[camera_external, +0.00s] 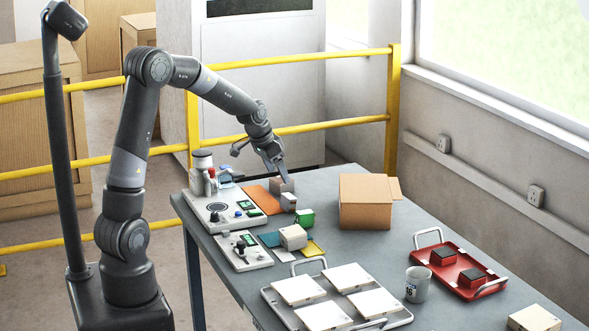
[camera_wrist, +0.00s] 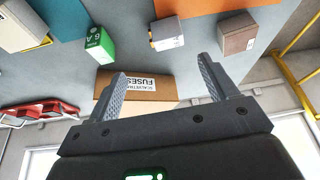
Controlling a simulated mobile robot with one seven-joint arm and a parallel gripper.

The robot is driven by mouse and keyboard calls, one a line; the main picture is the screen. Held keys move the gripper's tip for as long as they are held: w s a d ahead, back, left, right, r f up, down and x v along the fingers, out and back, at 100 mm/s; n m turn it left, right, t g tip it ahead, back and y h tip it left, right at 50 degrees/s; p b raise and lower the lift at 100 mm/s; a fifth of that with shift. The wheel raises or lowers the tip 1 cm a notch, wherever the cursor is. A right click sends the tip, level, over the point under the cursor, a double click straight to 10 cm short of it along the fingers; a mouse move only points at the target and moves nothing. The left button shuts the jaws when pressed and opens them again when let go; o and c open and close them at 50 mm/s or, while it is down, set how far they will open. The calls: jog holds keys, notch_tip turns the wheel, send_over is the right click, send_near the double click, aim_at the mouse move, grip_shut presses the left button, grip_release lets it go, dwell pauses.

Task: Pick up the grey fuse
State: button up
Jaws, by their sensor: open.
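A small grey block with a printed label face, which looks like the grey fuse (camera_wrist: 168,37), lies on the table in the wrist view. In the external view the grey fuse (camera_external: 288,203) sits in front of a larger grey-brown block (camera_external: 277,187). A green fuse (camera_external: 306,217) marked "6 A" lies near it and shows in the wrist view (camera_wrist: 100,45). My gripper (camera_wrist: 163,68) is open and empty, its two fingers spread apart. In the external view my gripper (camera_external: 283,172) hangs above and behind the grey fuse, near the grey-brown block, pointing down.
A cardboard box (camera_external: 365,208) labelled "FUSES" stands right of the blocks. An orange mat (camera_external: 262,200) and control boxes (camera_external: 222,212) lie left. A beige block (camera_external: 293,236), metal tray (camera_external: 278,303), mug (camera_external: 417,286) and red tray (camera_external: 455,262) stand nearer or to the right.

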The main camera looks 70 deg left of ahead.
aim_at(289, 196)
jog(key=x, duration=0.7)
jog(key=a+x, duration=0.1)
jog(key=x, duration=0.3)
jog(key=shift+w+f, duration=0.2)
jog(key=shift+f, duration=0.1)
jog(key=c, duration=1.1)
jog(key=shift+r, duration=0.15)
